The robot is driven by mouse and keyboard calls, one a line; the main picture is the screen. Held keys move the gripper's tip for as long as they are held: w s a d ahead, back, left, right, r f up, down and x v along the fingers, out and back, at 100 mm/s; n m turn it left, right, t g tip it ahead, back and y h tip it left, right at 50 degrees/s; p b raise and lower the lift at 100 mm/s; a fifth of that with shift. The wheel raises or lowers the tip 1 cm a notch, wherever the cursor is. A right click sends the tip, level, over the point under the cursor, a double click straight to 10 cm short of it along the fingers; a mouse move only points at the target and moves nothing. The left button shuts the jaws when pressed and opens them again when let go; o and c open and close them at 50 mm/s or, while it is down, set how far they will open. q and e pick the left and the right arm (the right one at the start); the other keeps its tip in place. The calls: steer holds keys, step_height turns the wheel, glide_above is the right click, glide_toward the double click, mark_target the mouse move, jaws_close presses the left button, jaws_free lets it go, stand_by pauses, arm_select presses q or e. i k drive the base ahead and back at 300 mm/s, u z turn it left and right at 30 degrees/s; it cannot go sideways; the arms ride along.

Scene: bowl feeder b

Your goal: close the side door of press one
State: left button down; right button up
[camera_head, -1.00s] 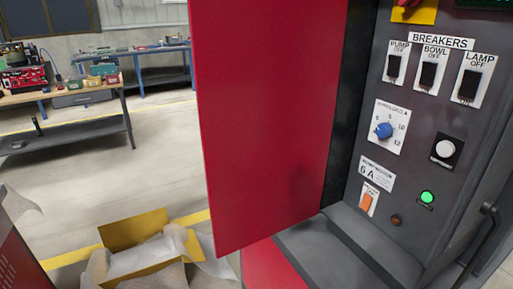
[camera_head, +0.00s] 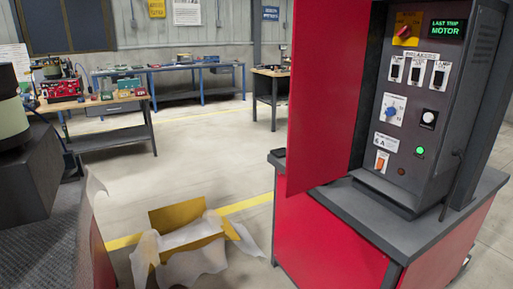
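A red door (camera_head: 327,95) stands open at the left side of a dark grey control cabinet (camera_head: 411,165). The cabinet sits on a red pedestal with a dark top (camera_head: 415,228). The open door shows a panel with breaker switches (camera_head: 416,72), a blue knob (camera_head: 391,112), a lit green lamp (camera_head: 420,151) and an orange switch (camera_head: 381,162). A display (camera_head: 447,28) reads "LAST TRIP MOTOR". No label naming press one is visible. Neither of my grippers is in view.
An open yellow box with crumpled wrapping (camera_head: 190,237) lies on the floor left of the pedestal. Workbenches (camera_head: 110,139) with tools and bins stand further back. A dark machine (camera_head: 30,170) is at the left edge.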

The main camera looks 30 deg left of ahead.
mark_target(329, 38)
steer(key=u, duration=0.6)
steer(key=i, duration=0.7)
steer(key=u, duration=0.45)
